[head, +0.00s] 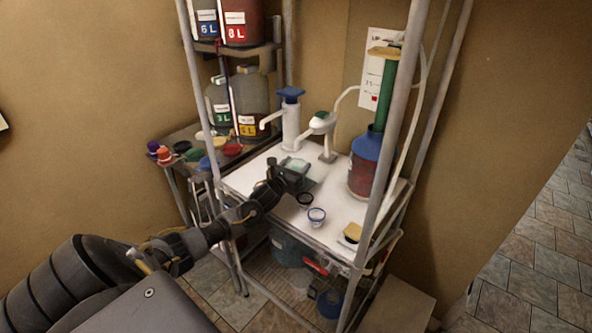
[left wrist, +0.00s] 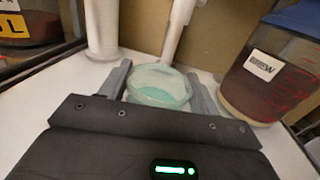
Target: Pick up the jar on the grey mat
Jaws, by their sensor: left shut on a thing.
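A pale green glass jar (head: 294,163) is at the white worktop, between the fingers of my left gripper (head: 293,170). In the left wrist view the round jar (left wrist: 158,87) shows its open rim, with one grey finger of my left gripper (left wrist: 160,80) on each side. The gripper is shut on the jar. The jar's lower part is hidden by the gripper body, so I cannot tell whether it touches the surface below. I cannot clearly make out the grey mat under the gripper. My right gripper is not in view.
White pump dispensers (head: 291,120) stand behind the jar. A blue-topped bottle of red liquid (head: 364,165) stands to the right. A metal rack post (head: 392,120) rises at the right.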

